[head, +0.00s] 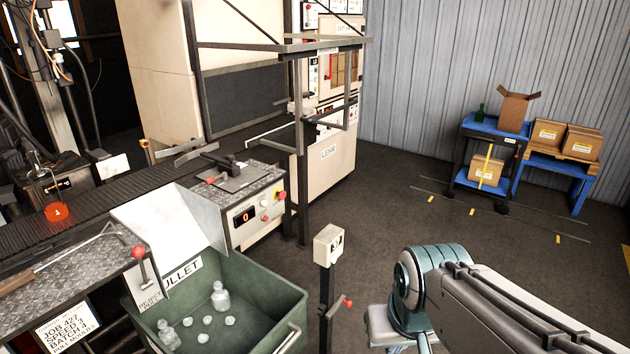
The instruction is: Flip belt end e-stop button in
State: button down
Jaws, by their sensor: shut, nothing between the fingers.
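A red mushroom button with a yellow collar (281,195) is on the right edge of the control box (243,225) at the end of the dark conveyor belt (95,200). It looks like the belt end e-stop. It is too small to tell whether it is pressed in. A second red button (264,217) sits lower on the box front, beside a red "0" display (244,216). My arm reaches in at the lower right, well away from the box. My gripper does not show in the head view.
A green cullet bin (255,275) stands in front of the control box. A post with a beige box (329,245) and a red-knobbed lever (347,302) stands right of the bin. Dark floor (400,200) is open towards the blue cart (490,130).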

aim_at(282, 195)
jog(key=z, duration=0.1)
jog(key=i, duration=1.45)
jog(key=u, duration=0.3)
